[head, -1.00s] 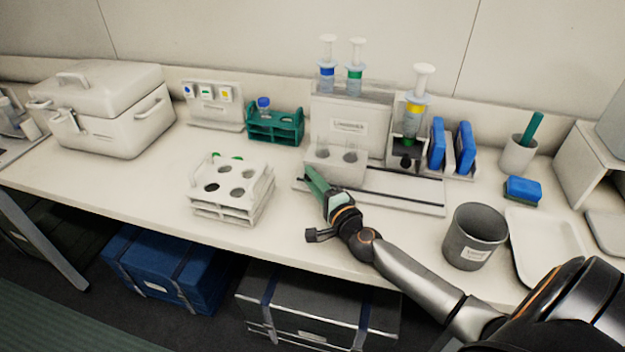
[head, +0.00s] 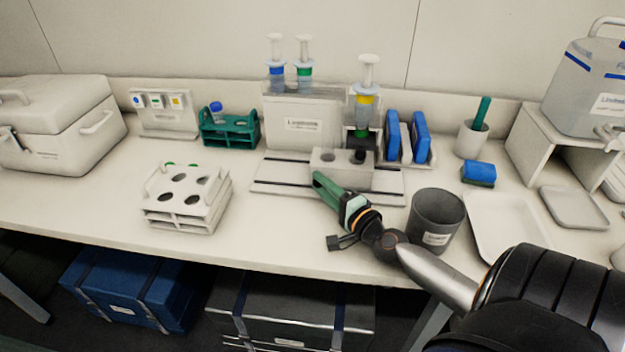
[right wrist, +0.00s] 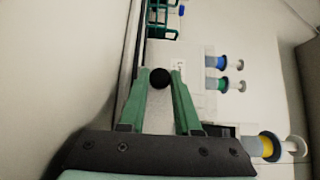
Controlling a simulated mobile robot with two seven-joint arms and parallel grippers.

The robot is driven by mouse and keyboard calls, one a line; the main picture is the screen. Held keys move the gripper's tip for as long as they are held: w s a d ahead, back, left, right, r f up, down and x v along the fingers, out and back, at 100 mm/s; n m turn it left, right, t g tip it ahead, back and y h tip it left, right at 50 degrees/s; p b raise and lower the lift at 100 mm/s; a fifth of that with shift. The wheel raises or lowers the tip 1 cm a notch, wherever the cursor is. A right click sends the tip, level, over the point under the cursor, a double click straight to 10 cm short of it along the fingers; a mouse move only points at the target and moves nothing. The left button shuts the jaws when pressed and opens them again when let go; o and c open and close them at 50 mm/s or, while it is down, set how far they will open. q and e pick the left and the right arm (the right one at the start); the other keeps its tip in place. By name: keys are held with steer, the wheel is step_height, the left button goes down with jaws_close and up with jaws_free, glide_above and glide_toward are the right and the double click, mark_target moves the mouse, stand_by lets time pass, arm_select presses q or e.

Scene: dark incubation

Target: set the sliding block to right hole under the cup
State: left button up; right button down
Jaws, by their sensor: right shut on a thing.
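The white sliding block (head: 346,178), with two holes on top, sits on the dark-lined rail base (head: 268,188). Its left hole (head: 327,156) shows. A black round piece (head: 360,156) stands at its right hole, below the yellow-banded syringe (head: 365,105), and hides that hole. I cannot tell whether they touch or line up exactly. My right gripper (head: 318,178) is low at the block's front left. My left gripper is out of view.
Behind the rail is a labelled stand (head: 303,123) with two syringes. A grey cup (head: 437,220) stands close to my right arm. A white tube rack (head: 186,205) is at left, and blue blocks (head: 421,136) are at right. The counter in front of the rail is clear.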

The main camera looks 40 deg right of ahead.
steer(key=shift+s+d+f, duration=0.1)
steer(key=shift+s, duration=0.1)
steer(key=c, duration=0.9)
jaws_free()
